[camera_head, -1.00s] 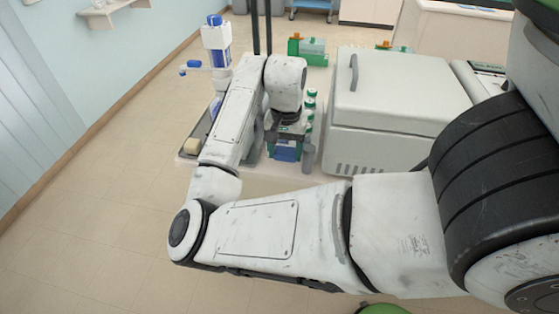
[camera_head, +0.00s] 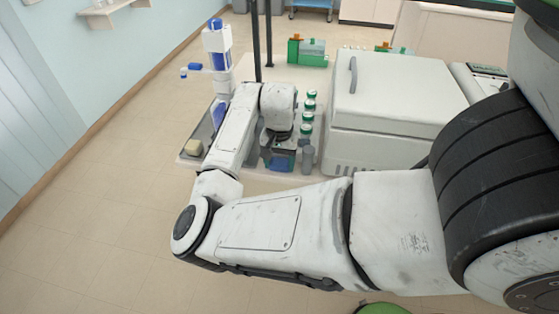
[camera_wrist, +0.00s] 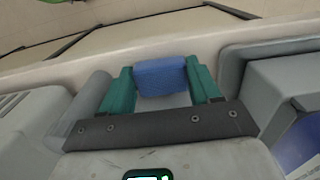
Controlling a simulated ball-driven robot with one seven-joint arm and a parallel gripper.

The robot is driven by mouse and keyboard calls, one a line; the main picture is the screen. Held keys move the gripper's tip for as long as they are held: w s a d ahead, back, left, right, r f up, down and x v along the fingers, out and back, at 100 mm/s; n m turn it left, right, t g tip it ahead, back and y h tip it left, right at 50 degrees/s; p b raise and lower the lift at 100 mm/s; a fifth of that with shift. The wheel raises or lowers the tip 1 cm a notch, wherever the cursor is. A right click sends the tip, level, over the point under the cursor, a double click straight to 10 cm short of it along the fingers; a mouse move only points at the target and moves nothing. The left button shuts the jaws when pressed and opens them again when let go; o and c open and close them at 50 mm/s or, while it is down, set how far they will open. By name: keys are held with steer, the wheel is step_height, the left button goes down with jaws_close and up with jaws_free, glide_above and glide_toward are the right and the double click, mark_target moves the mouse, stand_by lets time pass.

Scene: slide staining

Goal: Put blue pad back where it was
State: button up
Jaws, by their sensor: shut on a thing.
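The blue pad (camera_wrist: 160,77) is between the two green fingers of my gripper (camera_wrist: 163,88) in the wrist view. The gripper is shut on it, with a finger against each side. In the head view the blue pad (camera_head: 282,163) shows under the end of my arm, near the front edge of the bench. My gripper (camera_head: 281,152) is partly hidden there by the wrist. I cannot tell whether the pad touches the surface.
A large white machine (camera_head: 385,105) stands close on the right. Green-capped bottles (camera_head: 308,116) and a grey cylinder (camera_head: 307,157) stand just right of the gripper. A dark tray (camera_head: 207,136) with a beige block (camera_head: 193,147) lies left.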

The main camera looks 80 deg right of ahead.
steer(key=o, duration=1)
step_height(320, 180, up, 12)
steer(key=n+h, duration=0.5)
steer(key=n, duration=0.2)
glide_above(276, 166)
step_height(276, 166, down, 4)
steer(key=shift+f+b, duration=0.2)
steer(key=shift+b, duration=0.2)
steer(key=s+a+f+n+y, duration=0.1)
steer(key=s+a+f+n, duration=0.1)
steer(key=a+f, duration=0.3)
steer(key=s+a+f+n+y, duration=0.2)
steer(key=a+f+n, duration=0.2)
steer(key=a, duration=0.9)
steer(key=s+a+f+n+t+y, duration=0.1)
steer(key=s+a+f+n, duration=0.2)
steer(key=a+f, duration=0.4)
steer(key=shift+a+n+y, duration=0.3)
steer(key=shift+a+y, duration=0.1)
steer(key=shift+a, duration=0.7)
